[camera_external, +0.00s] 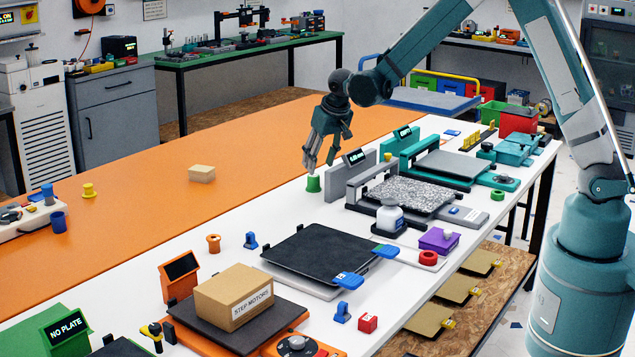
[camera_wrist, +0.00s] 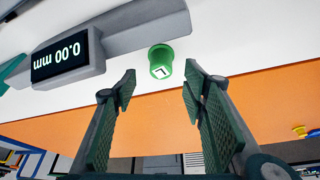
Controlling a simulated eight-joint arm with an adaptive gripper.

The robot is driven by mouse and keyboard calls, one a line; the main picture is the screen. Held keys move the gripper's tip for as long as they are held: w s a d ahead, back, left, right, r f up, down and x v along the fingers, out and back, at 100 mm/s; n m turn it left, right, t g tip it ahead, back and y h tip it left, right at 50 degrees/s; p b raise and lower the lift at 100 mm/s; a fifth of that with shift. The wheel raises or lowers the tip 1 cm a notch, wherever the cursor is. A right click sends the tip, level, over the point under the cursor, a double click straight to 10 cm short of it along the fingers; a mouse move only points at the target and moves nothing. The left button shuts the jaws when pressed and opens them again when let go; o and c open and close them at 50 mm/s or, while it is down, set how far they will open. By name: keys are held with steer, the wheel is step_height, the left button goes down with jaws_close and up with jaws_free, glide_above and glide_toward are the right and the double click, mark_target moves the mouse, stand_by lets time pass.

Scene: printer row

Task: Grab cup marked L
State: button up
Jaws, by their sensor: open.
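A small green cup (camera_wrist: 161,56) with a white label stands on the white table; the label bears a dark mark that looks like a turned L. In the external view the green cup (camera_external: 313,185) stands near the table's far edge, beside a grey printer. My gripper (camera_external: 321,163) is above and close to the cup, pointing down. In the wrist view my gripper (camera_wrist: 159,80) has its two fingers spread apart. The cup shows just beyond the gap between the tips, with no finger visibly touching it.
The grey printer (camera_external: 347,182) with its display (camera_wrist: 60,55) stands right next to the cup. A textured plate (camera_external: 405,193) and a white bottle (camera_external: 390,217) are nearby. The orange surface (camera_external: 240,160) behind is mostly clear, with a tan block (camera_external: 201,174).

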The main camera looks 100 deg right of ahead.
mark_target(314, 176)
steer(key=shift+x, duration=1.2)
steer(key=shift+f, duration=0.1)
steer(key=shift+b+x, duration=0.7)
steer(key=shift+x, duration=1.8)
steer(key=shift+w+d, duration=0.15)
steer(key=c, duration=0.9)
